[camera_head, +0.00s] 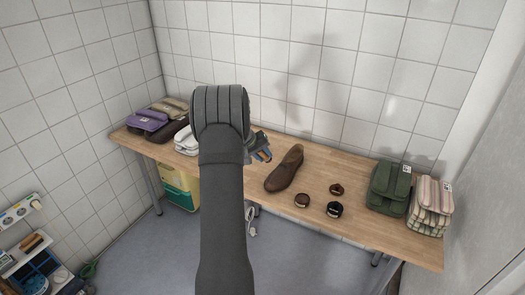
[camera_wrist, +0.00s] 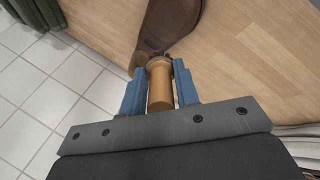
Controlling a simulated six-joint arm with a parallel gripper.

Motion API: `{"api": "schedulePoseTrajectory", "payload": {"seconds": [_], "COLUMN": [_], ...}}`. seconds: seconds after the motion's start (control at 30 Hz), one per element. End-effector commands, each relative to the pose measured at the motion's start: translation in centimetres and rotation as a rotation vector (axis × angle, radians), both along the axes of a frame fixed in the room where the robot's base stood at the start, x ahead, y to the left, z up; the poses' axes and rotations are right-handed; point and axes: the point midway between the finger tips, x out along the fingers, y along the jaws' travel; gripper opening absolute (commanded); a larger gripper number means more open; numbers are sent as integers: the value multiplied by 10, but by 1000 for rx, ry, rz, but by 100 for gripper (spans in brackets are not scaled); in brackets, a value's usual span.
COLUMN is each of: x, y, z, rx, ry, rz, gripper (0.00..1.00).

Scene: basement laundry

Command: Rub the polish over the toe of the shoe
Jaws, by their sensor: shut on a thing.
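A brown leather shoe (camera_head: 284,170) lies on the wooden table, right of my gripper (camera_head: 263,155) in the head view. In the wrist view my gripper (camera_wrist: 158,85) has its blue fingers shut on a tan wooden handle (camera_wrist: 160,92), probably a polish applicator. Which end of the shoe this is, and any polish, cannot be made out. My arm hides part of the table in the head view.
Three small round tins (camera_head: 302,200) stand on the table right of the shoe. A green bag (camera_head: 389,187) and striped folded cloth (camera_head: 431,204) are at the right end. A purple folded item (camera_head: 147,119) and other folded things are at the left. The wood (camera_head: 350,167) behind the tins is clear.

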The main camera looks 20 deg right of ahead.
Motion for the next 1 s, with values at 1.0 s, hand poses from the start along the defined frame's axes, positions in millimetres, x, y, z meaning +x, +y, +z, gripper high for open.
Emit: {"api": "schedulePoseTrajectory", "payload": {"seconds": [1.0], "x": [-1], "y": [3], "z": [-13], "rx": [1], "ry": [-4], "rz": [586], "gripper": [6]}}
